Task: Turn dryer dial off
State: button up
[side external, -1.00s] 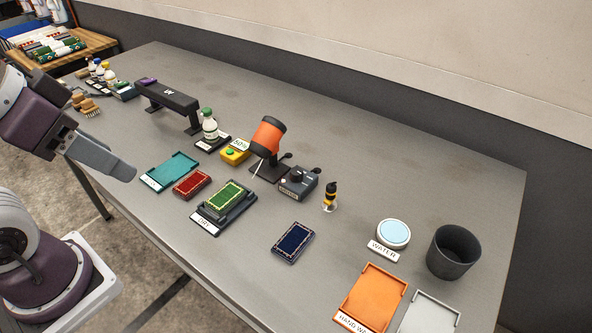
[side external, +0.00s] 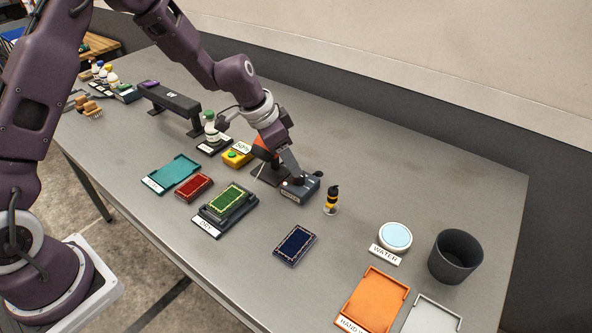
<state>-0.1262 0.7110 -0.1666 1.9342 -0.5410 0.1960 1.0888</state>
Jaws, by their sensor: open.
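The dryer dial box (side external: 303,194) is a small dark grey unit near the middle of the table in the side external view. My gripper (side external: 295,179) is directly over it, pointing down, with its fingers at the top of the box. The dial knob is hidden behind the fingers, so I cannot tell whether they touch it or which way it points. The orange dryer (side external: 264,152) stands just behind and left of the box, mostly covered by my wrist.
A green rug on a dark stand (side external: 212,229) lies in front left, and a dark blue rug (side external: 295,245) in front. The table's right back is clear.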

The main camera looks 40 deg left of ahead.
jog(key=x, duration=0.5)
jog(key=shift+s, duration=0.1)
grip_shut()
jog(key=shift+n, duration=0.3)
jog(key=n+y, duration=0.1)
jog(key=n, duration=0.1)
jog(key=n+y, duration=0.1)
jog(key=n, duration=0.1)
jog(key=shift+d+t, duration=0.25)
jog(key=shift+t, duration=0.05)
jog(key=n+y, duration=0.1)
jog(key=n, duration=0.2)
jog(key=n+y, duration=0.1)
jog(key=n, duration=0.1)
jog(key=shift+d+r+n, duration=0.1)
jog(key=shift+d+n, duration=0.05)
jog(key=shift+n, duration=0.25)
jog(key=n+y, duration=0.1)
jog(key=n, duration=0.1)
jog(key=n+g, duration=0.1)
jog(key=n, duration=0.2)
jog(key=shift+d+y, duration=0.1)
jog(key=shift+y, duration=0.3)
jog(key=shift+n+g+y, duration=0.3)
jog(key=shift+n+g, duration=0.6)
jog(key=shift+n, duration=1.2)
